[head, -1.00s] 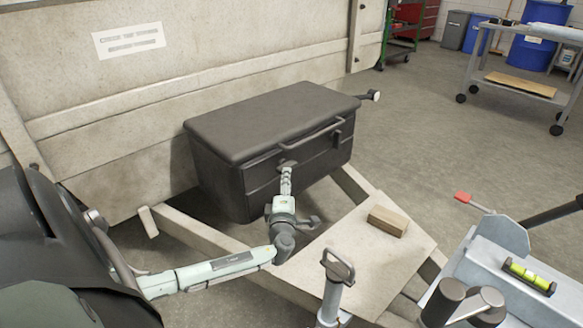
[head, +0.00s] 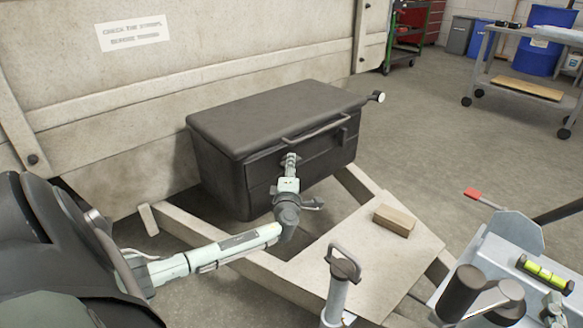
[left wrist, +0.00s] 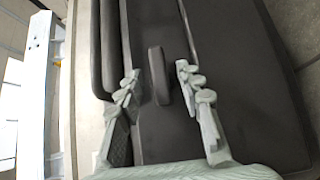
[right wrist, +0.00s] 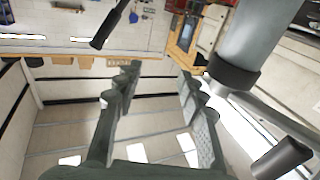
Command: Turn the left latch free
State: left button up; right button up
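A dark grey box (head: 225,172) with a closed lid (head: 270,115) stands on the trailer frame. My left gripper (head: 290,160) is at the left part of its front face and covers the left latch in the head view. In the left wrist view the latch (left wrist: 158,76) is a dark upright tab between the two fingers. My left gripper (left wrist: 156,85) is open, with a gap on both sides of the latch. The right latch (head: 343,135) shows near the box's right front. My right gripper (right wrist: 158,85) is open with nothing between its fingers.
A handle bar (head: 316,128) runs along the box's front near the lid. A wooden block (head: 394,220) lies on the frame's plate (head: 365,255). A post with a loop handle (head: 342,265) stands in front. A spirit level (head: 545,272) sits at the right.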

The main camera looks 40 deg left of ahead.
pick_arm(q)
jog(key=shift+b+x, duration=0.55)
jog(key=shift+x, duration=0.35)
jog(key=shift+w+a, duration=0.1)
pick_arm(e)
notch_tip(320, 180, up, 7)
jog(key=s+a+t+y, duration=0.1)
jog(key=s+t+y, duration=0.1)
jog(key=t, duration=0.1)
jog(key=shift+a+t, duration=0.25)
jog(key=shift+t, duration=0.15)
pick_arm(q)
jog(key=shift+c, duration=0.5)
pick_arm(e)
jog(key=shift+s, duration=0.1)
pick_arm(q)
grip_shut()
